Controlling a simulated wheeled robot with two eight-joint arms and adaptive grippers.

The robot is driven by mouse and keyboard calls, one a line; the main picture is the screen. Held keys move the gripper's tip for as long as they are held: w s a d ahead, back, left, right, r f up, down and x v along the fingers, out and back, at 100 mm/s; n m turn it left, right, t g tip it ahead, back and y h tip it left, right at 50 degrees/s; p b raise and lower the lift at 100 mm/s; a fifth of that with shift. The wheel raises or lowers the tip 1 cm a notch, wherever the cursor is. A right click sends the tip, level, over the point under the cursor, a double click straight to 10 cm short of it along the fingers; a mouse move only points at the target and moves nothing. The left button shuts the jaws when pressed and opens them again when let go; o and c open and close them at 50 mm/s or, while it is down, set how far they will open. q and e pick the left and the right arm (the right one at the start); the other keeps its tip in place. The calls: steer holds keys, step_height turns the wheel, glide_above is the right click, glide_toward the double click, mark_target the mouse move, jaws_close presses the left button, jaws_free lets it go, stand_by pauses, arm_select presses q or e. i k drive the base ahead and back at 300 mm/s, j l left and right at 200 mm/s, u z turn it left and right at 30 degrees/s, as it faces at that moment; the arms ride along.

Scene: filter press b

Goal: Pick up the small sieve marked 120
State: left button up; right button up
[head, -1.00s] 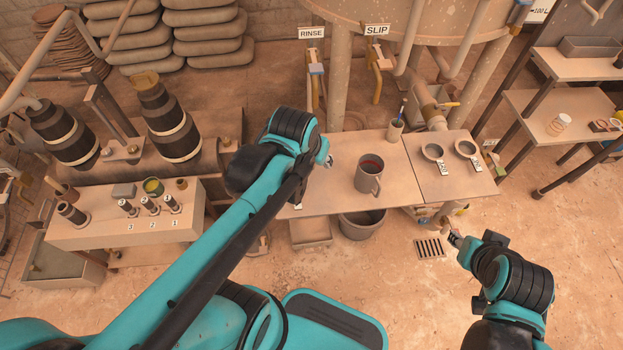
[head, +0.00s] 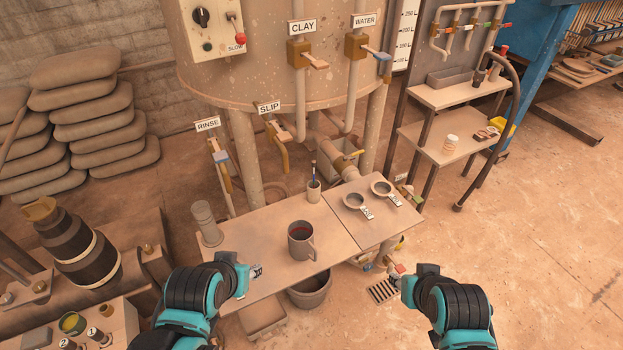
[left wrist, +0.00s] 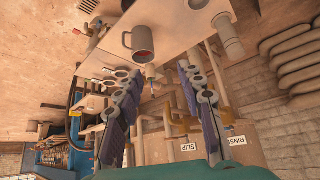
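Two small round sieves lie on the right-hand part of the bench, a nearer-left one (head: 354,200) and a farther-right one (head: 382,188). Each has a short handle with a white tag; the tag numbers are too small to read, so I cannot tell which is 120. My left gripper (head: 256,271) is over the bench's front left edge, well left of both sieves. In the left wrist view its fingers (left wrist: 160,72) are spread apart with nothing between them. My right gripper (head: 396,275) is in front of the bench, below the sieves; its fingers are too small to judge.
A grey mug (head: 301,242) with dark red contents stands on the bench (head: 250,235) between my left gripper and the sieves. A brush cup (head: 314,191) stands behind, and a grey cylinder (head: 206,222) at the left end. A bucket (head: 310,291) is below. Valves and pipes rise behind.

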mark_target(356, 201)
steer(key=i+l, duration=0.25)
steer(key=i, duration=0.25)
steer(key=i+l+z, duration=0.15)
steer(key=i, duration=0.4)
steer(key=l, duration=0.1)
